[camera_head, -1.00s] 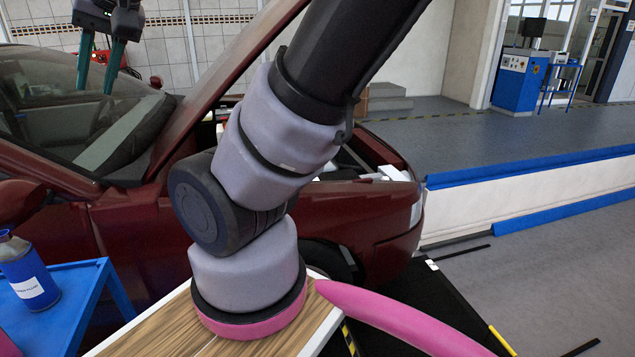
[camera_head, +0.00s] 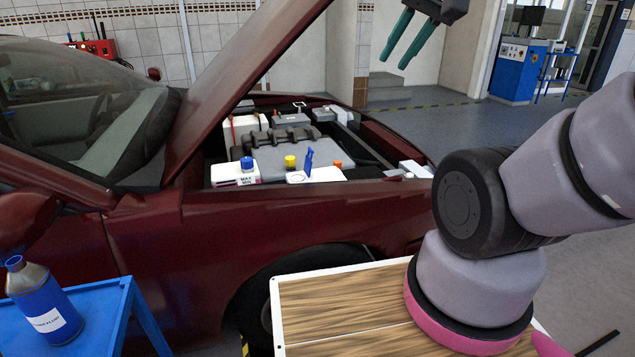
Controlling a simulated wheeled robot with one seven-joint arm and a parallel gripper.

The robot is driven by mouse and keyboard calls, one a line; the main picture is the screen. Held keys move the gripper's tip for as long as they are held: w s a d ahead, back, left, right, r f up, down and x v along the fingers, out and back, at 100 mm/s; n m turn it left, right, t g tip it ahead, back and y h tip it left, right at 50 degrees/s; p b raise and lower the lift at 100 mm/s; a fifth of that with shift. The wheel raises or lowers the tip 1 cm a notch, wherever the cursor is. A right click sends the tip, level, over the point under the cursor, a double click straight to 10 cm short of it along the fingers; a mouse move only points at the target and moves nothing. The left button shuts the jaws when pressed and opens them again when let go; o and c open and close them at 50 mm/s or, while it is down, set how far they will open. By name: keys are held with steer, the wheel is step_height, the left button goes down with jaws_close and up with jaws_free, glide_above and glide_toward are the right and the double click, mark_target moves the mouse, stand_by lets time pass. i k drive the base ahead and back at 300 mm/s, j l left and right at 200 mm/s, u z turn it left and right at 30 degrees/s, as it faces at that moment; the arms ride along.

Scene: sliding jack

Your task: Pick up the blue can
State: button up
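A dark red car (camera_head: 180,250) with its hood propped open fills the middle, behind the trolley. Its engine bay (camera_head: 290,145) shows caps and reservoirs. My wooden-topped base is at the lower right. Grey floor (camera_head: 430,110) lies beyond the car.

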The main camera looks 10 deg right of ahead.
mark_target(33, 288)
steer(key=u, duration=1.9)
steer(key=l+z, duration=0.25)
steer(key=z, duration=0.15)
steer(key=i, duration=0.05)
